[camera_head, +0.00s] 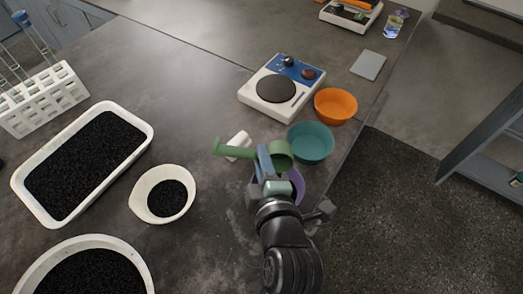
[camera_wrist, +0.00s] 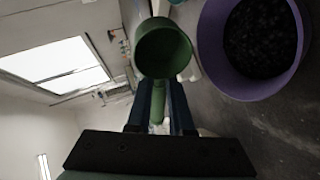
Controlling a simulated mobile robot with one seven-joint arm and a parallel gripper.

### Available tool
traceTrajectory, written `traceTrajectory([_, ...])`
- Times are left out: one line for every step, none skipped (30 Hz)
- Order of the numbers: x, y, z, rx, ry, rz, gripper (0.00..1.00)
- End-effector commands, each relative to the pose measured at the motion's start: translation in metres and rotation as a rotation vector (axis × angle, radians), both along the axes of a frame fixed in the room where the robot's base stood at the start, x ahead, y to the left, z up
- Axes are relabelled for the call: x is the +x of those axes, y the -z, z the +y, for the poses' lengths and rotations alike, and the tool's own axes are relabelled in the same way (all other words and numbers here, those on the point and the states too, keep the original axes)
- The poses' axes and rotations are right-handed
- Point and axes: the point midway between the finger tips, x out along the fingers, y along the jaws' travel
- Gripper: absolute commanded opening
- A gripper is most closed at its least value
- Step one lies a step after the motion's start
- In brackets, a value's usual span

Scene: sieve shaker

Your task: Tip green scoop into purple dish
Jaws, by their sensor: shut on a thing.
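My gripper (camera_head: 266,165) is shut on the handle of the green scoop (camera_head: 281,154). In the wrist view the scoop's cup (camera_wrist: 163,48) shows beyond the fingers, strongly tilted, and I see no grains in the part of its inside that shows. The purple dish (camera_head: 298,184) stands on the bench beneath my gripper, mostly hidden by it in the head view. In the wrist view the purple dish (camera_wrist: 212,50) is beside the scoop's cup, apart from it in the picture, and holds dark granules.
A teal bowl (camera_head: 311,143) and an orange bowl (camera_head: 336,105) stand close behind the purple dish, near the bench edge. A scale (camera_head: 276,87) is behind. A cream bowl (camera_head: 145,186), a white tray (camera_head: 141,125) and a round pan (camera_head: 142,262), all with black granules, are at left.

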Motion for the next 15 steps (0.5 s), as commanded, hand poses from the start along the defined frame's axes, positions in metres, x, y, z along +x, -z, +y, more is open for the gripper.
traceTrajectory([0.0009,-0.0074,0.0000,0.001,-0.001,0.017,0.00])
traceTrajectory([0.0011,-0.0076,-0.0001,0.003,0.000,0.027,0.00])
traceTrajectory([0.0015,-0.0084,-0.0002,0.004,0.000,0.040,0.00])
traceTrajectory([0.0018,-0.0088,-0.0002,0.006,0.000,0.049,0.00])
traceTrajectory([0.0020,-0.0090,-0.0003,0.007,0.000,0.061,0.00])
traceTrajectory([0.0028,-0.0094,-0.0004,0.009,0.000,0.074,0.00])
traceTrajectory([0.0034,-0.0100,-0.0005,0.010,0.001,0.084,0.00])
traceTrajectory([0.0038,-0.0105,-0.0006,0.011,0.001,0.094,0.00])
traceTrajectory([0.0041,-0.0105,-0.0007,0.012,0.000,0.110,0.00])
traceTrajectory([0.0043,-0.0106,-0.0007,0.013,0.000,0.121,0.00])
traceTrajectory([0.0047,-0.0113,-0.0007,0.014,0.000,0.131,0.00])
traceTrajectory([0.0052,-0.0121,-0.0006,0.016,0.000,0.144,0.00])
traceTrajectory([0.0054,-0.0124,-0.0006,0.017,-0.001,0.156,0.00])
traceTrajectory([0.0059,-0.0126,-0.0006,0.019,0.000,0.166,0.00])
traceTrajectory([0.0067,-0.0134,-0.0006,0.020,0.000,0.181,0.00])
